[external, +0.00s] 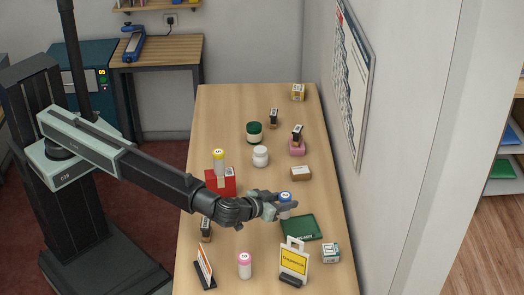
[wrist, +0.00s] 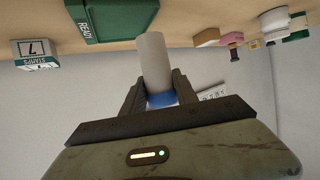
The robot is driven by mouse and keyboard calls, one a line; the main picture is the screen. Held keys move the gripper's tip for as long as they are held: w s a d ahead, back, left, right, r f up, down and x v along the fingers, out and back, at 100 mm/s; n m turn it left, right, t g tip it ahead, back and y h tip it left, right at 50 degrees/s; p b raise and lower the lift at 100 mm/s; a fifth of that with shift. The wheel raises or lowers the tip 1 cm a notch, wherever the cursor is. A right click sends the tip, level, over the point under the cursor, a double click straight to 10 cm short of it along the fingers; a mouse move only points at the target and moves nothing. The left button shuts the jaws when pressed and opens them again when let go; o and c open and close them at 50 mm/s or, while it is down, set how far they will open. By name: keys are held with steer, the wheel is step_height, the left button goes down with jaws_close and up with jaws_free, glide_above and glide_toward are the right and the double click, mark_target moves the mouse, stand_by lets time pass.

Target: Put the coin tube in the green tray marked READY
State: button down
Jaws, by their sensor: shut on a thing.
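The coin tube (external: 285,198) is a white cylinder with a blue cap. My gripper (external: 283,208) is shut on it near its capped end. In the wrist view, the tube (wrist: 153,55) sits upright to the table between the two fingers (wrist: 158,80), and that view is upside down. The green tray marked READY (external: 300,229) lies flat on the counter, just in front of the held tube in the external view. The tray (wrist: 120,18) also shows beside the tube in the wrist view. The tray looks empty. Whether the tube's base touches the counter is unclear.
A yellow sign (external: 293,261), a pink-capped tube (external: 245,265) and a stamps box (external: 331,252) stand near the tray. A yellow-capped tube (external: 218,160) stands at a red box (external: 221,183). Jars, stamps and small boxes stand farther back. The wall runs along the right.

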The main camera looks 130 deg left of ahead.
steer(key=w, duration=0.1)
steer(key=w+a, duration=0.1)
steer(key=w, duration=0.1)
steer(key=w+a, duration=0.1)
steer(key=shift+w+f, duration=0.25)
steer(key=shift+w, duration=0.1)
steer(key=f+b, duration=0.4)
steer(key=shift+w+a, duration=0.1)
steer(key=shift+w, duration=0.2)
steer(key=shift+r, duration=0.25)
steer(key=shift+f, duration=0.1)
steer(key=c, duration=1.4)
jaws_free()
steer(key=shift+f, duration=0.15)
steer(key=o, duration=0.5)
steer(key=shift+c, duration=0.2)
